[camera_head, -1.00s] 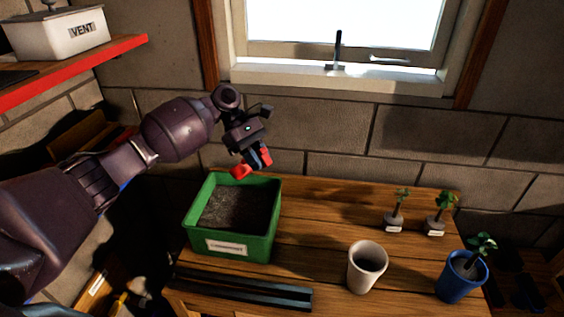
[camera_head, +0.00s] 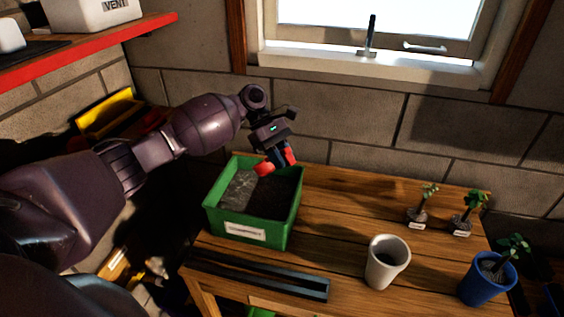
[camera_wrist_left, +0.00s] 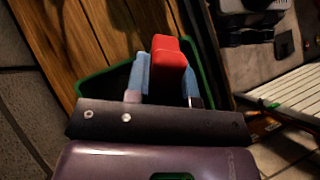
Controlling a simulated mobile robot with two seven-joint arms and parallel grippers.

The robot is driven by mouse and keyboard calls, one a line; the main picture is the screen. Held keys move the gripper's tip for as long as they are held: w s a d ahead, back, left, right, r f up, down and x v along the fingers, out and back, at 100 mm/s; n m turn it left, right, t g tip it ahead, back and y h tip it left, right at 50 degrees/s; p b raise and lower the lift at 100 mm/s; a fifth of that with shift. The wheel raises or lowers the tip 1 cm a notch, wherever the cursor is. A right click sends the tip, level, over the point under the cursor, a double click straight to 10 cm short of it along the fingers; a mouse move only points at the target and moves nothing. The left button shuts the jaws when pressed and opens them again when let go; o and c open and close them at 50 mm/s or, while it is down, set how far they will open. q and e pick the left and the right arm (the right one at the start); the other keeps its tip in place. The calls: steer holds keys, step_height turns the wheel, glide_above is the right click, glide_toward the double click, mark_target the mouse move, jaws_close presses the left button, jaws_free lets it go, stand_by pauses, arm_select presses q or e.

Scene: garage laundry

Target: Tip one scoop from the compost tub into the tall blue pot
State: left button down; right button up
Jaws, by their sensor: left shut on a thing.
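The green compost tub (camera_head: 268,237), filled with dark soil, stands at the left end of the wooden bench. My left gripper (camera_head: 275,158) hangs over its back right part, shut on a red scoop (camera_head: 263,169). In the left wrist view, the scoop's red handle (camera_wrist_left: 169,70) sits between the blue fingers (camera_wrist_left: 168,78), with the tub's green rim behind. Whether the scoop touches or carries soil cannot be seen. The blue pot (camera_head: 482,286) stands at the bench's right end with a green seedling in it. My right gripper is out of view.
A white pot (camera_head: 384,269) stands between the tub and the blue pot. Two small seedlings (camera_head: 419,212) (camera_head: 463,221) with labels stand behind it. Dark strips (camera_head: 258,274) lie along the front edge. A red shelf (camera_head: 75,54) overhangs at left. The bench's middle is clear.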

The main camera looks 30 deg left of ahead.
arm_select(q)
step_height(320, 180, down, 12)
steer(key=b, duration=0.4)
steer(key=shift+r+b, duration=0.15)
steer(key=shift+b, duration=0.15)
stand_by(0.8)
steer(key=shift+s, duration=0.1)
